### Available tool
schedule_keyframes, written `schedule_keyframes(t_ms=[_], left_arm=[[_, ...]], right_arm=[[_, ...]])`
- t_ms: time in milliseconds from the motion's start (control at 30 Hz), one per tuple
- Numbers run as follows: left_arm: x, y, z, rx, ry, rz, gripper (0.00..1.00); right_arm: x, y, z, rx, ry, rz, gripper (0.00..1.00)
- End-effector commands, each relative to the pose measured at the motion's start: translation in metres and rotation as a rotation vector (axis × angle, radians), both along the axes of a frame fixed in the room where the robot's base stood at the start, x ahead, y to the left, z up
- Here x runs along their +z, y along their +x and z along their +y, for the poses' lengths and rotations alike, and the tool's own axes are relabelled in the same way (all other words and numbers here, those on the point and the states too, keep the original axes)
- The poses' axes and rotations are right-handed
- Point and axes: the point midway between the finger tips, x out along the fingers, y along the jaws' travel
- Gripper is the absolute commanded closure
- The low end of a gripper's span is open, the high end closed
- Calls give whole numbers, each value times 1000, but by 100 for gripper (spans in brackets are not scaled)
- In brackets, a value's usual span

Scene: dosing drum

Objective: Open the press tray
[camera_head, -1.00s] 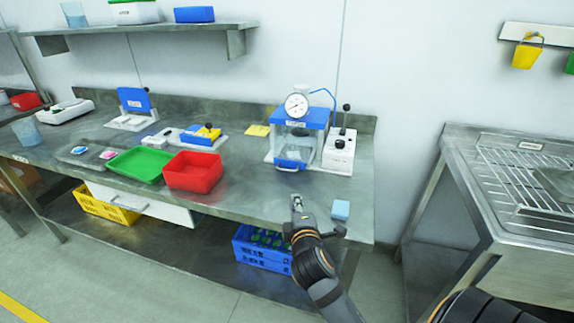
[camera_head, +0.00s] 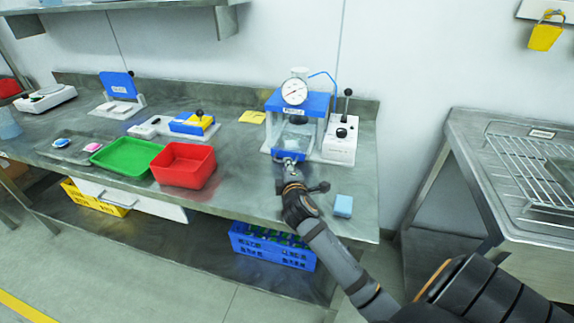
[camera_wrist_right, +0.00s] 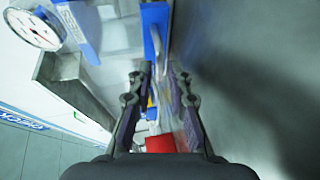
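The press (camera_head: 297,102) stands at the back of the steel bench, with a blue frame, a round dial gauge on top and a clear chamber. Its tray front (camera_head: 280,153) is the low blue strip facing me and appears closed; it also shows in the right wrist view (camera_wrist_right: 153,14), with a pale metal handle (camera_wrist_right: 157,45). My right gripper (camera_head: 290,163) is at this handle and hides part of it. In the right wrist view my right gripper (camera_wrist_right: 158,75) has its fingers apart, with the handle's end between or just ahead of the tips; contact is unclear. My left gripper is out of view.
A white control box (camera_head: 341,143) with a lever adjoins the press on the right. A light-blue block (camera_head: 343,205) lies near the front edge. A red bin (camera_head: 184,168) and a green tray (camera_head: 124,157) are to the left. Bare bench lies in front of the press.

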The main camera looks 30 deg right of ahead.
Motion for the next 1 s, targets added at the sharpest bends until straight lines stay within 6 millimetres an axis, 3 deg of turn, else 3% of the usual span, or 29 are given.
schedule_keyframes(t_ms=[133, 400, 567, 1000], left_arm=[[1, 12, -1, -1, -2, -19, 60], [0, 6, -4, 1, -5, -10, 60], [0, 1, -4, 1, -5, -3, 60], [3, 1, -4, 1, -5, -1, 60]], right_arm=[[-2, 11, -6, 0, 1, 0, 82], [-3, 13, -6, 0, 1, 0, 82], [-3, 13, -6, 0, 1, 0, 100], [-2, 11, -4, 0, 3, 2, 100]])
